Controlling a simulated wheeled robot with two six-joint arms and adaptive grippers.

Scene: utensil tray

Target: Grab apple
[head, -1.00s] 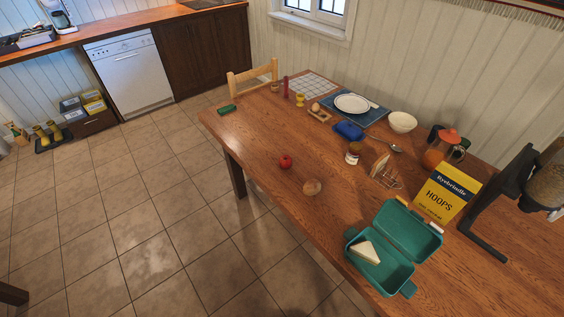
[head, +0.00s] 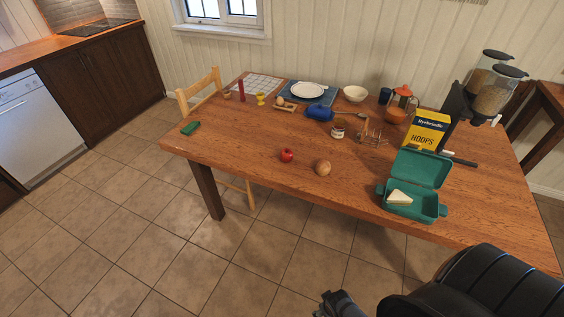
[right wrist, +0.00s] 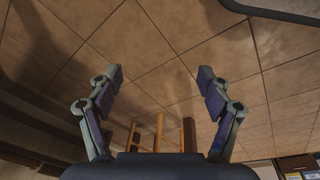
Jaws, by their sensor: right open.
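A small red apple (head: 287,155) sits on the wooden table (head: 230,150) near its front edge in the head view. A brown round bread roll or similar item (head: 323,168) lies just to its right. My right gripper shows in the right wrist view (right wrist: 160,95), open and empty, with bare floor tiles between its fingers. In the head view, part of my right arm shows at the bottom right, below and in front of the table, well apart from the apple. The apple is not in the right wrist view. My left gripper is not in view.
A teal lunchbox (head: 418,170) with a sandwich stands open at the front right. Behind are a yellow cereal box (head: 428,131), a jar (head: 338,132), a blue item (head: 320,114) and a plate (head: 307,90). A wooden chair (head: 200,90) stands at the left end. The table around the apple's left is clear.

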